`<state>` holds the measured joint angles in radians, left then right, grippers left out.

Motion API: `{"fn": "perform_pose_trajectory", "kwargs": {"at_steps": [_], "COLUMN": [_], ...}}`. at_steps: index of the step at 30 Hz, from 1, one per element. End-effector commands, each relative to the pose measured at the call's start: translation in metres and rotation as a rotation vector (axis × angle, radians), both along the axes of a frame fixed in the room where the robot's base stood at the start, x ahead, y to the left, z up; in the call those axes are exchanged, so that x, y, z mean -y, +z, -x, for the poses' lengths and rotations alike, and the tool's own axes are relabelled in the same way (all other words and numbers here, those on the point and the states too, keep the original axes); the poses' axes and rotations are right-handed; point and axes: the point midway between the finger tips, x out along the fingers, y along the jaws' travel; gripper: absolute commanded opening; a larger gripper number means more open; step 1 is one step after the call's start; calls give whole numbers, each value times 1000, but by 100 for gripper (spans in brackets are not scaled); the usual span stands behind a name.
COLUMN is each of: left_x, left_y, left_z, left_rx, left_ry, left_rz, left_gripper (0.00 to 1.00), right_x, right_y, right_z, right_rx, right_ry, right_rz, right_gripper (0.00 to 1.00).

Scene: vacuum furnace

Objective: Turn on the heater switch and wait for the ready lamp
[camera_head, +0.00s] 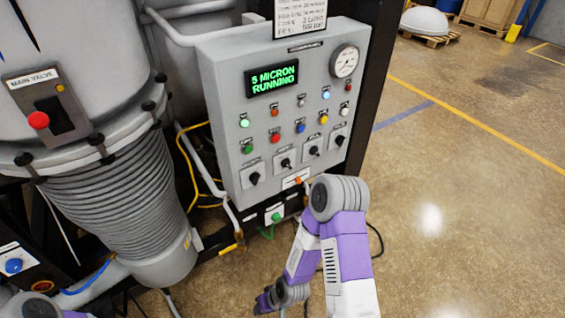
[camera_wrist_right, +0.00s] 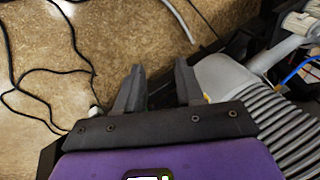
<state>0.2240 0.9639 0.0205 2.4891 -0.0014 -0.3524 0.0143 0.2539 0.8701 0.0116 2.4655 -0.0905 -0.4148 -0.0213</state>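The grey control panel (camera_head: 225,95) faces me, its green display (camera_head: 272,78) reading "5 MICRON RUNNING". Several black rotary switches line its lower part, including a left one (camera_head: 254,178) and a right one (camera_head: 340,140). Their labels are too small to read, so I cannot tell which is the heater switch. Rows of coloured lamps or buttons sit above, including a pale green one (camera_head: 244,122) that looks bright; I cannot tell which is the ready lamp. My right gripper (camera_wrist_right: 158,85) is open and empty, below and away from the panel. My left gripper is out of view.
The main valve box (camera_head: 58,105) with a red knob is on the chamber at left, above a ribbed bellows (camera_head: 115,200). A round gauge (camera_head: 344,61) is at the panel's upper right. Cables lie on the floor. The floor (camera_head: 470,200) to the right is clear.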

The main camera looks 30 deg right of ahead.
Motion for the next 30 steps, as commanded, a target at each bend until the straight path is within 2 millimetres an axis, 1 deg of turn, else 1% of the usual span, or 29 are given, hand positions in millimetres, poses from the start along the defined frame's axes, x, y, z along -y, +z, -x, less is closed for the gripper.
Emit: {"fn": "perform_pose_trajectory", "kwargs": {"at_steps": [1,2,3,5,6,8,9,11,12,15,18,21,23,26,30], "left_x": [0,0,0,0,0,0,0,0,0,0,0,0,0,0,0], "left_y": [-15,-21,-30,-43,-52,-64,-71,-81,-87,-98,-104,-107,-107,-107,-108], "left_z": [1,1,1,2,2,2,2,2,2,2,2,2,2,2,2], "left_rx": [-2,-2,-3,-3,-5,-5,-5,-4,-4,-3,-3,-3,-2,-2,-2], "left_ry": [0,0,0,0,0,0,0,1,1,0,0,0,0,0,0], "left_rz": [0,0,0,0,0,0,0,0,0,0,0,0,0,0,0], "left_gripper": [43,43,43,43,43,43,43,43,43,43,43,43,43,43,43], "right_x": [20,33,52,83,104,135,154,178,190,214,226,231,232,230,229], "right_y": [2,8,20,45,65,100,125,161,184,232,264,281,285,287,286], "right_z": [-32,-52,-78,-116,-137,-161,-173,-183,-186,-186,-181,-178,-181,-192,-215], "right_rx": [119,199,314,495,615,783,887,1025,1106,1261,1356,1403,1414,1419,1417], "right_ry": [-3,5,15,37,54,82,104,139,162,217,260,286,294,297,294], "right_rz": [29,49,85,151,204,292,354,447,507,638,732,778,789,791,788], "right_gripper": [37,37,37,37,37,37,37,37,37,37,37,37,37,37,37]}}
